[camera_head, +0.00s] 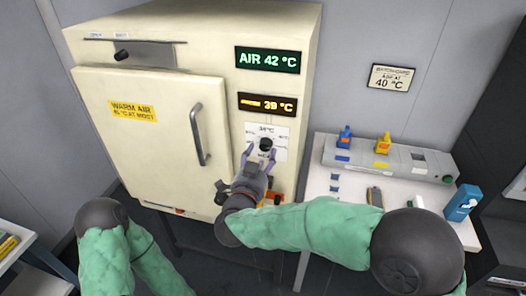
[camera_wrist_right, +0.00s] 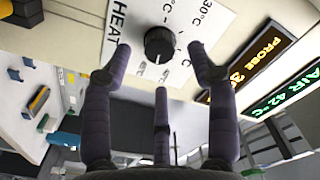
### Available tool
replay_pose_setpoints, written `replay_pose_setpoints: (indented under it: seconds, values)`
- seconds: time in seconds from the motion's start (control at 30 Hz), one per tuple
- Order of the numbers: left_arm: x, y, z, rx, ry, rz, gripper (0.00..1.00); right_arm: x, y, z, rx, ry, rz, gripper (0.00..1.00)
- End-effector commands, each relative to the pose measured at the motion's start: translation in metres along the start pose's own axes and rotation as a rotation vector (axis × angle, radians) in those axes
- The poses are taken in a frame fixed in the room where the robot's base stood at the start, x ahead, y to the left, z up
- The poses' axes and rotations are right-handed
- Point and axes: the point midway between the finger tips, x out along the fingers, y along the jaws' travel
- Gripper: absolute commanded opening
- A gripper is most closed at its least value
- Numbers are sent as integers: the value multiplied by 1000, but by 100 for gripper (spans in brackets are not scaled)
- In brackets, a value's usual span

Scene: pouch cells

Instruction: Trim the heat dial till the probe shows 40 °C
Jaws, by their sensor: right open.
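The black heat dial (camera_head: 265,144) sits on a white scale card on the cream cabinet's front. It also shows in the right wrist view (camera_wrist_right: 159,44), with a pale pointer mark on its lower edge. My right gripper (camera_head: 259,157) is in front of the dial; its purple fingers are spread around the knob with gaps visible, and it is open. The amber probe display (camera_head: 267,104) reads 39 °C; in the wrist view a finger partly covers it. The green air display (camera_head: 267,60) reads 42 °C. My left arm shows at lower left, but its gripper is out of view.
The cabinet door (camera_head: 150,130) is shut, with a vertical handle (camera_head: 202,135) left of the dial. A wall sign (camera_head: 390,78) reads 40 °C. A white side table (camera_head: 318,185) at right holds a grey rack with blue and yellow items, and a blue box (camera_head: 461,203).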

Motion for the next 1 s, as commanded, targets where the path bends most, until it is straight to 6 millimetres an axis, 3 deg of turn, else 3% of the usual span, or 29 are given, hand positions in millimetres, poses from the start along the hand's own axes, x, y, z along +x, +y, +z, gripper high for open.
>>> replay_pose_setpoints:
  seconds: [0.2, 0.43, 0.6, 1.0]
  values:
    - [0, 0, 0, 0, 0, 0, 45, -46, -2, 0, 1, -1, -4, 58]
    - [0, 0, 0, 0, 0, 0, 45, -77, -1, 0, 1, 0, -2, 58]
    - [0, 0, 0, 0, 0, 0, 45, -86, 0, 0, 0, 0, 1, 58]
    - [0, 0, 0, 0, 0, 0, 45, -87, 0, 0, 1, 1, 1, 58]
